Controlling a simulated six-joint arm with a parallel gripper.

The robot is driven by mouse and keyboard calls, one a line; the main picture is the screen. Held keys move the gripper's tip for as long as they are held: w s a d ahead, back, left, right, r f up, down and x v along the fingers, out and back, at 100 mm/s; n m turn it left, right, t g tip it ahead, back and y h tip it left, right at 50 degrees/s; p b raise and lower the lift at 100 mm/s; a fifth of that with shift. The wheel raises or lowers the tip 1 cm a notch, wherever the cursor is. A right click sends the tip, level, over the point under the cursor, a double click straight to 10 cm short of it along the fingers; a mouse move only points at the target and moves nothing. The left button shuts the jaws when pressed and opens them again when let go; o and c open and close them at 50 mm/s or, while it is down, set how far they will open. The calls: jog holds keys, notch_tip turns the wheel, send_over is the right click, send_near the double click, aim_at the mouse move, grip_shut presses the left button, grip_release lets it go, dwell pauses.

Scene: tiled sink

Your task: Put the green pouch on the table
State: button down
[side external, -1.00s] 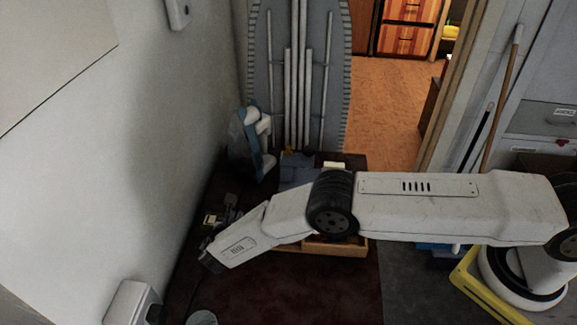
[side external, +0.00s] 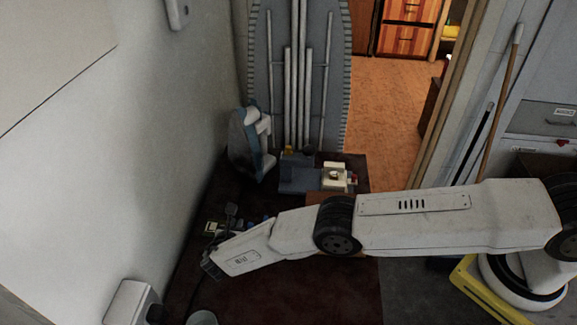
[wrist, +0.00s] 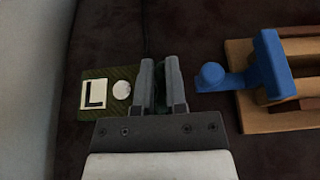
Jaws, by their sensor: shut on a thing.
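The green pouch (wrist: 109,76) bears a white label with a black L and a round white spot. In the wrist view its right edge is at my gripper (wrist: 160,88), whose fingers are shut on it. In the side view my gripper (side external: 229,218) is beyond the end of the arm, and only small parts of the pouch (side external: 211,227) show there. The dark brown table top (wrist: 205,135) lies below; I cannot tell whether the pouch touches it.
A blue tool (wrist: 268,70) lies on a wooden rack (wrist: 250,115) to the right of my gripper. An iron (side external: 248,145) stands by the wall, with a grey-blue block (side external: 300,178) and a cream object (side external: 336,177) near it.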

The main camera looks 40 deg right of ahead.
jog(key=shift+f, duration=0.1)
jog(key=c, duration=0.7)
grip_release()
jog(key=shift+o, duration=0.2)
jog(key=shift+a+r, duration=0.15)
jog(key=shift+r, duration=0.05)
jog(key=v, duration=1.1)
jog(key=shift+s+a+r, duration=0.15)
jog(key=shift+s, duration=0.15)
